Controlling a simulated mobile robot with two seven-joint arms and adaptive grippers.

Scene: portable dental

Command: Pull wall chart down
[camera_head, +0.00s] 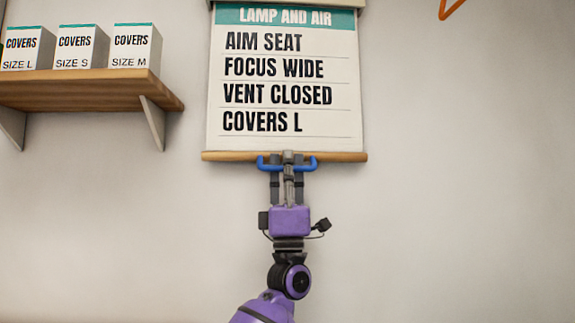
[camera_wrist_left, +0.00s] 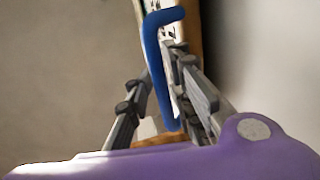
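The wall chart (camera_head: 284,85) hangs unrolled on the wall, with a teal heading "LAMP AND AIR" and the lines "AIM SEAT", "FOCUS WIDE", "VENT CLOSED" and "COVERS L". A wooden bar (camera_head: 230,156) runs along its bottom edge, with a blue handle (camera_head: 309,164) at its middle. My left gripper (camera_head: 288,160) reaches up from below and is shut on the handle. In the left wrist view, the blue handle (camera_wrist_left: 155,60) passes between the grey fingers of my left gripper (camera_wrist_left: 162,75). My right gripper is in neither view.
A wooden shelf (camera_head: 90,92) on the left wall holds white cover boxes marked size L (camera_head: 27,48), S (camera_head: 80,47) and M (camera_head: 135,46). An orange hook-like piece (camera_head: 451,9) shows at the top right. The wall below and right of the chart is bare.

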